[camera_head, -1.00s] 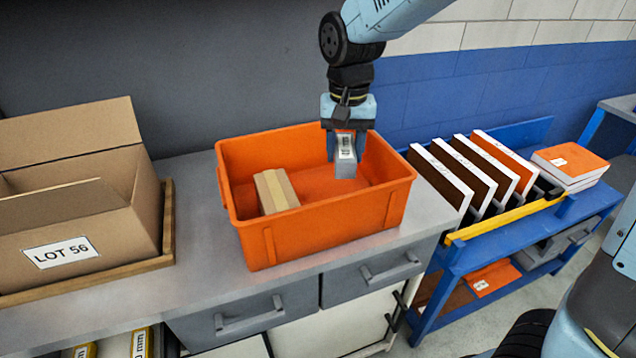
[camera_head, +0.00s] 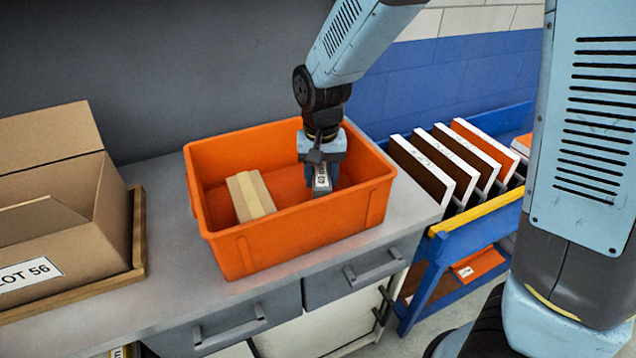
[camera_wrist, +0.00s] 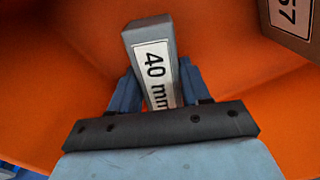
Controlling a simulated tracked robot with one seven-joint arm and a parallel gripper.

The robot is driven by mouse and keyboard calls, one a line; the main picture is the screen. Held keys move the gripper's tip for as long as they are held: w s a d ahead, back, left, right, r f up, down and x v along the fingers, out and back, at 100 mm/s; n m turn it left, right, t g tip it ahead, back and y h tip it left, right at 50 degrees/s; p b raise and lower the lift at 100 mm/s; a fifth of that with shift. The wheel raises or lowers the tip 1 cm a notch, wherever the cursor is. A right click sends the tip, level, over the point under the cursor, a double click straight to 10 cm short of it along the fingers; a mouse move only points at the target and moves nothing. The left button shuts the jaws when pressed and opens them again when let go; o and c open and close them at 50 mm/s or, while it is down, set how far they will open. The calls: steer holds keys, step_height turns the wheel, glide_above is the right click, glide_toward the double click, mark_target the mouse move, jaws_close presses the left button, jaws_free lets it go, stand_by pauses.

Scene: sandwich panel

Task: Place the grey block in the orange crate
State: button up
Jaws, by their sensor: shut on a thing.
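The grey block (camera_head: 321,180) has a white label and is held between the fingers of my gripper (camera_head: 322,172), down inside the orange crate (camera_head: 300,238). In the wrist view the grey block (camera_wrist: 152,62) shows its "40 mm" label, with blue fingers of my gripper (camera_wrist: 155,88) on both sides of it. Orange crate surface (camera_wrist: 60,60) lies behind it. Whether the block touches the crate floor cannot be told.
A tan block (camera_head: 250,197) lies in the crate's left part; a labelled block (camera_wrist: 292,22) shows at the wrist view's upper right. A cardboard box (camera_head: 75,225) stands left on a wooden tray. A blue rack (camera_head: 440,262) with upright panels stands right.

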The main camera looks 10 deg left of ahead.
steer(key=shift+f, duration=1.2)
steer(key=o, duration=1.2)
steer(key=shift+c, duration=0.2)
